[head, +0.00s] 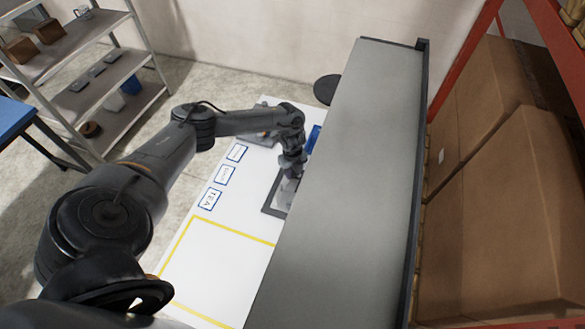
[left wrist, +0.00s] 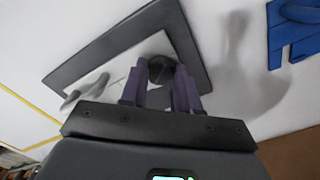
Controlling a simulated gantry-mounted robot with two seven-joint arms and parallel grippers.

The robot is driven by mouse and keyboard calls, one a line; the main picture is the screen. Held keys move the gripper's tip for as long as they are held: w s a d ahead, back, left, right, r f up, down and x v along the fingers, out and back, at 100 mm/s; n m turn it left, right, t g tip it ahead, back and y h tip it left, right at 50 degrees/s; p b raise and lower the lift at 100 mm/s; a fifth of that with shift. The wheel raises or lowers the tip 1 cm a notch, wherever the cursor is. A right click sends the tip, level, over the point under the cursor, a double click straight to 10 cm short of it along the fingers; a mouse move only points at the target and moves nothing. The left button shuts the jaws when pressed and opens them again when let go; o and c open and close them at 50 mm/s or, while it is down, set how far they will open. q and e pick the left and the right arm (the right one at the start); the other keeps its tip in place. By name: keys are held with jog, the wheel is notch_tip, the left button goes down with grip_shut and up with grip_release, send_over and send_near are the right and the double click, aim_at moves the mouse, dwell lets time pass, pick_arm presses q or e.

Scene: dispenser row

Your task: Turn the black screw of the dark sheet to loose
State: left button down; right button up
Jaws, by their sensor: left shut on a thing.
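The dark sheet (left wrist: 100,52), a flat plate with a dark border and a lighter middle, lies on the white table; its near corner also shows in the head view (head: 269,209). The round black screw (left wrist: 161,66) stands on it. My left gripper (left wrist: 160,84) reaches down over the sheet with its two fingers on either side of the screw, shut on it. In the head view my left gripper (head: 289,182) hides the screw and part of the sheet. My right gripper is not in view.
A tall grey cabinet (head: 345,180) rises close to the right of my left gripper. A blue thing (left wrist: 294,35) lies beside the sheet. Several blue-edged labels (head: 223,175) and a yellow outline (head: 232,236) mark the table. The area inside the outline looks clear.

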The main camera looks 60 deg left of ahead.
pick_arm(q)
jog(key=n+p, duration=0.3)
jog(key=n, duration=0.2)
jog(key=shift+s+n, duration=0.1)
jog(key=shift+n, duration=0.3)
jog(key=n+p, duration=0.2)
jog(key=n, duration=0.1)
jog(key=shift+f, duration=0.1)
jog(key=shift+n+p, duration=0.3)
jog(key=shift+n, duration=0.5)
jog(key=c, duration=0.8)
grip_release()
